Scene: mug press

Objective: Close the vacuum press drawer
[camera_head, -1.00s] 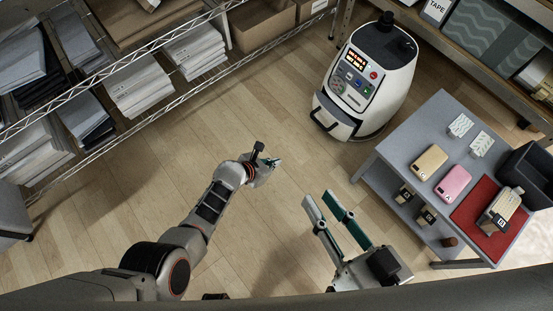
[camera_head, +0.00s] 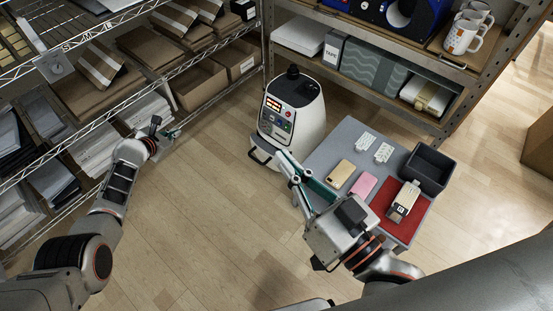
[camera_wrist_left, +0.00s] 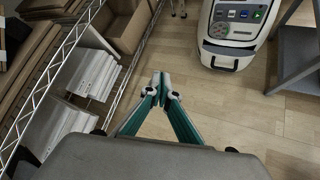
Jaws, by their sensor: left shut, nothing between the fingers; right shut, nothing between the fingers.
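The vacuum press (camera_head: 296,105) is a rounded white machine with a lit display and coloured buttons, standing on the floor at top centre in the head view. Its drawer (camera_head: 264,160) is low on the front, with a dark handle, and appears to jut out. The left wrist view also shows the drawer (camera_wrist_left: 222,60) at upper right. My left gripper (camera_head: 172,134) is shut and empty, left of the press beside the wire shelf. My right gripper (camera_head: 288,163) is shut and empty; in the picture its fingers overlap the press's lower right edge. Contact cannot be told.
A grey table (camera_head: 345,133) right of the press holds phone cases, a red mat (camera_head: 383,205) and a dark bin (camera_head: 429,166). A wire shelf (camera_head: 150,95) with boxes and packs lines the left. A shelf with mugs (camera_head: 466,32) stands behind. The floor in the middle is clear.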

